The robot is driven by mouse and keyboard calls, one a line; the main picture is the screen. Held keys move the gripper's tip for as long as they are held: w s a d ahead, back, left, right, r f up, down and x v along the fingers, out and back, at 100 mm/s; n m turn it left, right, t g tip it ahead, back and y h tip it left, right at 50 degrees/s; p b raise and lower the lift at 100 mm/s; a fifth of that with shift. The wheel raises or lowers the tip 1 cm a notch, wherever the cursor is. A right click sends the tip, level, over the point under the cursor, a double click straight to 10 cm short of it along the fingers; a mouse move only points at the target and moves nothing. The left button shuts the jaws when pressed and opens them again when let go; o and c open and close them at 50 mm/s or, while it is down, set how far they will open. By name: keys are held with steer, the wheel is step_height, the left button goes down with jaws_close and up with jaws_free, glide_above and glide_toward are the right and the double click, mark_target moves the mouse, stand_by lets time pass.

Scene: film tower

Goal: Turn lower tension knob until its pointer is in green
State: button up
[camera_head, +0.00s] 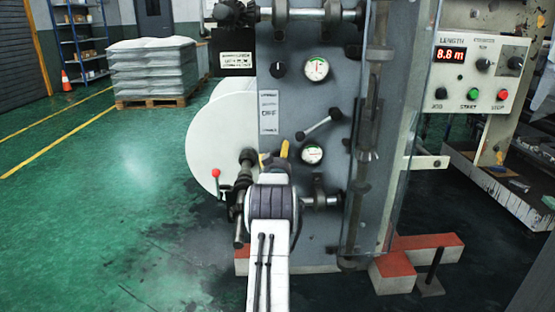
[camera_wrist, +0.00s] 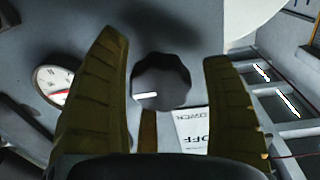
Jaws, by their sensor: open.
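The lower tension knob (camera_wrist: 160,80) is a dark, scalloped round knob with a white mark near its lower left edge in the wrist view. My gripper (camera_wrist: 164,55) is open, one yellow-brown finger on each side of the knob, with gaps; depth is hard to judge. In the head view my gripper (camera_head: 274,158) is at the panel and hides the knob. The lower gauge (camera_head: 312,154), white with a green arc, is just right of it; its pointer is too small to read. This gauge also shows, tilted, in the wrist view (camera_wrist: 52,84), with some red on its face.
An upper knob (camera_head: 278,69) and upper gauge (camera_head: 316,69) sit higher on the grey panel (camera_head: 340,100). A lever (camera_head: 318,124) lies between the gauges. A label plate (camera_head: 269,112) is above my gripper. A white roll (camera_head: 208,140) is behind, left. A control box (camera_head: 478,70) stands right.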

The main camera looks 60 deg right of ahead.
steer(key=shift+d, duration=0.1)
steer(key=shift+c, duration=0.3)
steer(key=c, duration=1.1)
steer(key=shift+c, duration=0.2)
steer(key=n, duration=0.3)
steer(key=shift+n, duration=0.4)
steer(key=shift+w+n, duration=0.1)
steer(key=shift+n, duration=1.7)
